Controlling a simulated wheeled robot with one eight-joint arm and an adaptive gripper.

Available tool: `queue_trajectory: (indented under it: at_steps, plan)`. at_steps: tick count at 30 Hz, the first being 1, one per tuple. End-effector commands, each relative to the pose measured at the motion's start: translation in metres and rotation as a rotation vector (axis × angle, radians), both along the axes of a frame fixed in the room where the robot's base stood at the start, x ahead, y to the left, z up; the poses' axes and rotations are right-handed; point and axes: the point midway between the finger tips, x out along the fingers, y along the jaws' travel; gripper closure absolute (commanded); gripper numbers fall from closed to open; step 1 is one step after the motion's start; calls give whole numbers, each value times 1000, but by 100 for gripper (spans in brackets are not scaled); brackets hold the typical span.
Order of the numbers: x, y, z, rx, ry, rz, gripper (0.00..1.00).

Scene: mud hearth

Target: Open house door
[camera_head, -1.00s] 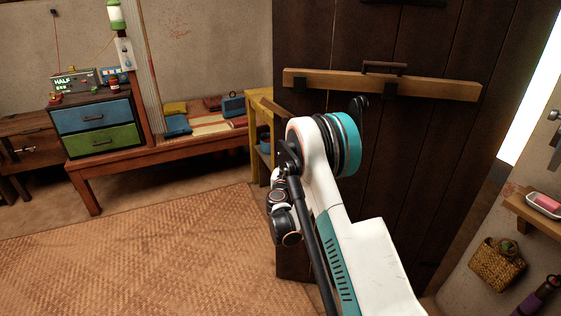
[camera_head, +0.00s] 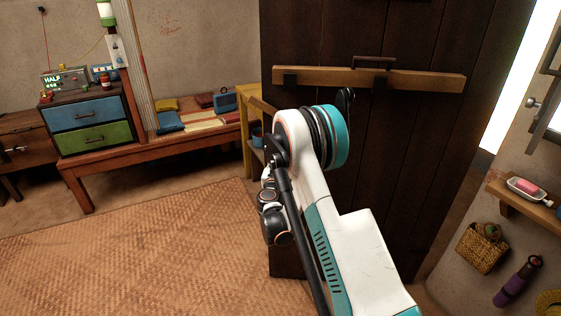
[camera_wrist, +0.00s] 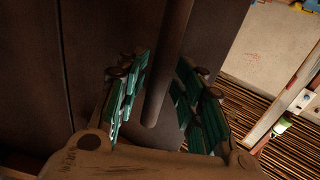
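The house door (camera_head: 420,140) is made of dark planks and stands upright in the middle right of the head view. A lighter wooden bar (camera_head: 425,81) crosses it, with a dark handle (camera_head: 380,62) just above. A bright gap shows along the door's right side. My arm reaches in front of the door and hides its lower middle; my gripper is hidden there. In the wrist view my gripper (camera_wrist: 163,105) has its teal-padded fingers spread apart. A dark rod (camera_wrist: 170,65) passes between them in the picture; I see no clear contact.
A yellow shelf (camera_head: 248,135) stands close to the door's left edge. A low bench (camera_head: 120,167) with a drawer unit (camera_head: 92,126) is at the left. A wall shelf (camera_head: 523,207) and basket (camera_head: 482,248) are at the right. The woven mat (camera_head: 130,245) is clear.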

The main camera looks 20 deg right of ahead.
Motion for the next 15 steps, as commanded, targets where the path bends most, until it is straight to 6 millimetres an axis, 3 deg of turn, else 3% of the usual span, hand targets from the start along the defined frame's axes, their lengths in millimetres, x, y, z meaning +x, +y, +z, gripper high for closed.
queue_trajectory:
  at_steps: [9,15]
  plan:
    - [-2,1,0,0,0,-1,66]
    - [-23,15,0,0,0,0,66]
